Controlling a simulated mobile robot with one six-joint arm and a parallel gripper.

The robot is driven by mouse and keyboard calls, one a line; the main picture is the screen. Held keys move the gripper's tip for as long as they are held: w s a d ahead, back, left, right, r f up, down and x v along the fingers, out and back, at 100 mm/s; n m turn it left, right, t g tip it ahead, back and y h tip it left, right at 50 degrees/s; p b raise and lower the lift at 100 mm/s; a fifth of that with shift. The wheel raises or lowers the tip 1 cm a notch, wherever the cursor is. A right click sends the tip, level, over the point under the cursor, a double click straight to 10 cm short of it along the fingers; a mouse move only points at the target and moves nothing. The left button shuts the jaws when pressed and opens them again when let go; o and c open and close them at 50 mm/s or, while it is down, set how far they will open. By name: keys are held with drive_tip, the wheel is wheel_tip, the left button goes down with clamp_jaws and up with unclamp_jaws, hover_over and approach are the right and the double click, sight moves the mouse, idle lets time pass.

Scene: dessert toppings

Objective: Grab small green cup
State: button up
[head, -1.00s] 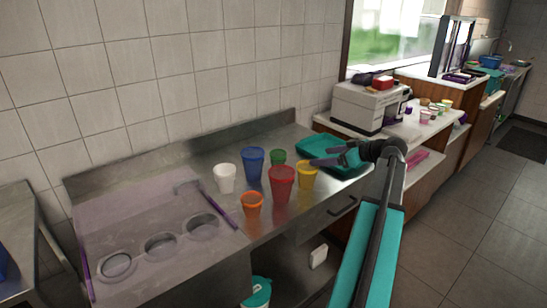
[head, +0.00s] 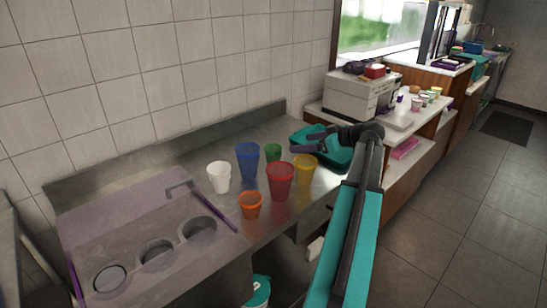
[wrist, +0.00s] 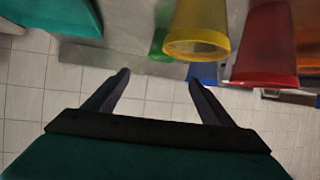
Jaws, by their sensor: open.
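The small green cup (head: 273,152) stands upright on the steel counter, right of the blue cup (head: 247,160) and behind the red cup (head: 280,181). The yellow cup (head: 305,168) is just to its right. My gripper (head: 300,149) is open and empty, above the counter to the right of the green cup. In the wrist view my gripper (wrist: 158,80) has its two fingers spread. A part of the green cup (wrist: 158,44) shows there beyond the fingers, mostly hidden by the yellow cup (wrist: 197,30). The red cup (wrist: 265,50) is to the right.
An orange cup (head: 250,206) and a white cup (head: 219,177) stand further left. A teal tray (head: 336,157) lies at the counter's right end under my arm. A tiled wall and raised back edge bound the counter behind.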

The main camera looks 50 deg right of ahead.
drive_tip(key=p, duration=0.2)
approach(278, 148)
drive_tip(key=a+r, duration=0.1)
drive_tip(key=a, duration=0.2)
drive_tip(key=shift+x, duration=0.9)
drive_tip(key=shift+w+d+r, duration=0.1)
drive_tip(key=shift+w+r, duration=0.05)
drive_tip(key=shift+p+x, duration=0.85)
drive_tip(key=shift+x, duration=1.7)
drive_tip(key=c, duration=1.1)
